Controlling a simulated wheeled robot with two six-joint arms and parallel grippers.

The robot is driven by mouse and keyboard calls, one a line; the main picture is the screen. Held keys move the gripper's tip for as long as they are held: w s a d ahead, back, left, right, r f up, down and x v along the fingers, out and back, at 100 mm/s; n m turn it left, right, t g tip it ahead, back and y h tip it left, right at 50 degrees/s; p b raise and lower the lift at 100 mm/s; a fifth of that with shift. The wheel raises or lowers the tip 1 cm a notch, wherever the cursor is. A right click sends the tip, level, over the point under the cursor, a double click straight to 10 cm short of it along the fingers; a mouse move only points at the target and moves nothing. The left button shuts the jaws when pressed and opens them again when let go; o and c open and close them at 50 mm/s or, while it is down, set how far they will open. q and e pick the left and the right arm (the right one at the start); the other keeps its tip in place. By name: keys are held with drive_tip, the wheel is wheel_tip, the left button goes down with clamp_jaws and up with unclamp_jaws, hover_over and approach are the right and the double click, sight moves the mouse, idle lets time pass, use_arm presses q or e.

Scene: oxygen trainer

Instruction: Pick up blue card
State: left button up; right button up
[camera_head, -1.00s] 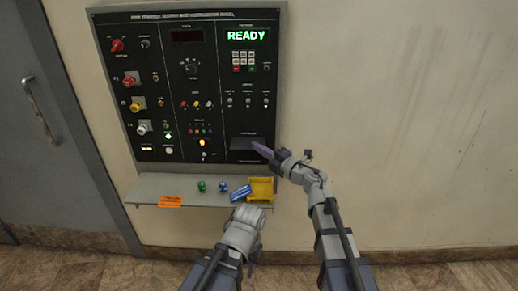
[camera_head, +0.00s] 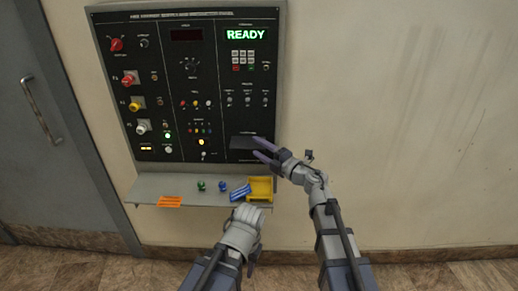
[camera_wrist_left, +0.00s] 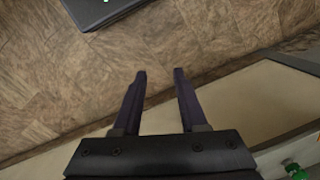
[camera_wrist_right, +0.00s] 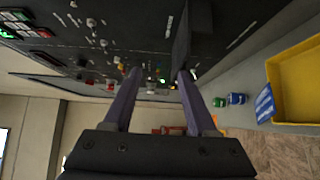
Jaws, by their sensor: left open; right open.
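The blue card (camera_head: 240,192) lies tilted on the shelf, leaning against the left edge of the yellow tray (camera_head: 270,188). It also shows in the right wrist view (camera_wrist_right: 264,104) beside the tray's wall. My right gripper (camera_head: 262,149) is open and empty, up at the dark slot block on the panel, above the tray and card. In the right wrist view its two fingers (camera_wrist_right: 152,78) are apart with nothing between them. My left gripper is open; its fingers (camera_wrist_left: 160,78) show over the floor in the left wrist view.
The black panel (camera_head: 190,60) with READY lit stands behind. Open wall lies to the right.

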drive_tip(key=v, duration=0.7)
